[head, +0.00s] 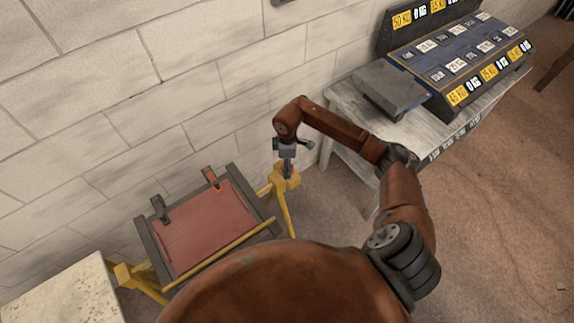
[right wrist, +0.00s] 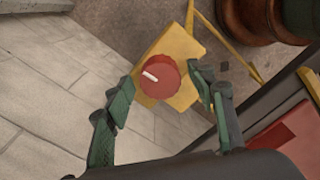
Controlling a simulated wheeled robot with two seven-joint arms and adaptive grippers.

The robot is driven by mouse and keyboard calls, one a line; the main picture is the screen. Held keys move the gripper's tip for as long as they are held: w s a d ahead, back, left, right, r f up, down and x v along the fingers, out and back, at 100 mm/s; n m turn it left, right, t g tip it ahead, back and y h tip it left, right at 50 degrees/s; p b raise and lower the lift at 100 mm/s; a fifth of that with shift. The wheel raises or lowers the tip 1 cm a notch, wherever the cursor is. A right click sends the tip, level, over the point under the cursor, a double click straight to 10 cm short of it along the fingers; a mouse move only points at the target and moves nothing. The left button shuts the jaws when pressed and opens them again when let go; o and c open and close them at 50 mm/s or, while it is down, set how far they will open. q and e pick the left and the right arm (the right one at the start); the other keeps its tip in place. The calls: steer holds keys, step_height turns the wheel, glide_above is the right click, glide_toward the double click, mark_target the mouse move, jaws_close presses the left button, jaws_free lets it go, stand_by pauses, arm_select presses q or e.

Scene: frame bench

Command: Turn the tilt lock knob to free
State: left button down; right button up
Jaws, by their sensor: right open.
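The tilt lock knob (right wrist: 161,77) is a round red knob with a white pointer line, mounted on a yellow block (right wrist: 178,62) in the right wrist view. The line points toward the upper left of its face. My right gripper (right wrist: 163,83) is open, one finger on each side of the knob, with visible gaps; I cannot tell its exact height above it. In the head view my right gripper (head: 288,158) hangs over the yellow post (head: 281,185) and mostly hides the knob. My left gripper is not in view.
A tilted dark frame with a red panel (head: 205,228) stands on yellow supports, with a black clamp (head: 159,207) and a red one (head: 210,177). The block wall (head: 90,110) is close behind. A pale tabletop (head: 65,297) is lower left.

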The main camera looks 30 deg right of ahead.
steer(key=shift+c, duration=0.7)
steer(key=c, duration=1)
